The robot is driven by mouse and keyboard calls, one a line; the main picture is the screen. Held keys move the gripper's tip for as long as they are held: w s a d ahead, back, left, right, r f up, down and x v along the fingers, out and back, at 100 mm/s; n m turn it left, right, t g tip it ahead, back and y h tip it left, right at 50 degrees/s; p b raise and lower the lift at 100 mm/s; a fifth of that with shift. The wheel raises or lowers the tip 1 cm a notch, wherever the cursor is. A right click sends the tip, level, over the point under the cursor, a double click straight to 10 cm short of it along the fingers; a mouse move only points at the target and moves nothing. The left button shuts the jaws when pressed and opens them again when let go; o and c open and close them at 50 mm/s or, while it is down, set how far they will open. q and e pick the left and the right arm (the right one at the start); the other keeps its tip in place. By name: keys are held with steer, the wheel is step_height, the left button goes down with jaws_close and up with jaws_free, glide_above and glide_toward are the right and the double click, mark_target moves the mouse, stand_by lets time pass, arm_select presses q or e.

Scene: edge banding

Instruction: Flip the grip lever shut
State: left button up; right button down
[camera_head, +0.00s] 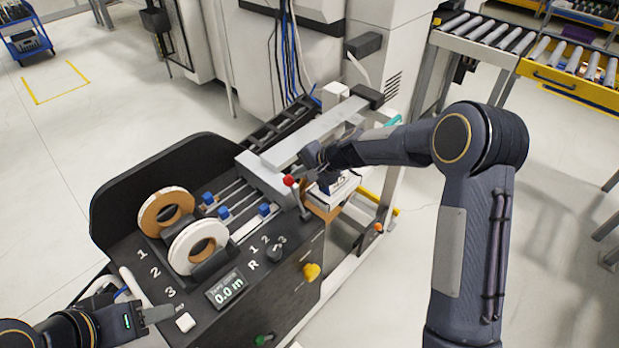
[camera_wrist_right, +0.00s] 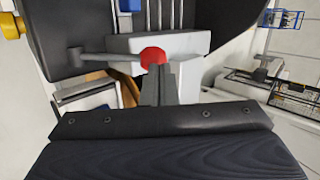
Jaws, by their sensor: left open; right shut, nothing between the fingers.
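The grip lever has a red knob (camera_head: 290,181) on a grey shaft that rises from the right side of the dark machine panel, beside the grey feed block. The red knob also shows in the right wrist view (camera_wrist_right: 152,57), directly beyond the fingertips, with its shaft running to the left. My right gripper (camera_head: 303,170) is shut and empty, with its fingertips at or very close to the knob. I cannot tell whether they touch it. My left gripper (camera_head: 150,299) is open and empty near the panel's lower left corner, by the white button (camera_head: 185,322).
A brown roll (camera_head: 167,211) and a white roll (camera_head: 199,246) stand on the panel. Blue clamps (camera_head: 264,210), a selector knob (camera_head: 275,254), a display (camera_head: 226,290) and a yellow knob (camera_head: 311,271) are nearby. A roller conveyor (camera_head: 569,62) stands at upper right.

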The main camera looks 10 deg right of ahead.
arm_select(q)
steer(key=shift+f, duration=0.15)
arm_select(e)
steer(key=shift+w+a+f, duration=0.25)
steer(key=shift+w+a, duration=0.35)
steer(key=shift+w, duration=0.25)
arm_select(q)
steer(key=shift+s+d+r, duration=0.2)
steer(key=shift+s+d, duration=0.15)
steer(key=shift+s, duration=0.1)
arm_select(e)
steer(key=s+d+r, duration=0.1)
steer(key=d+r, duration=0.3)
steer(key=r, duration=0.8)
steer(key=shift+s+d+r, duration=0.2)
steer(key=shift+r, duration=0.15)
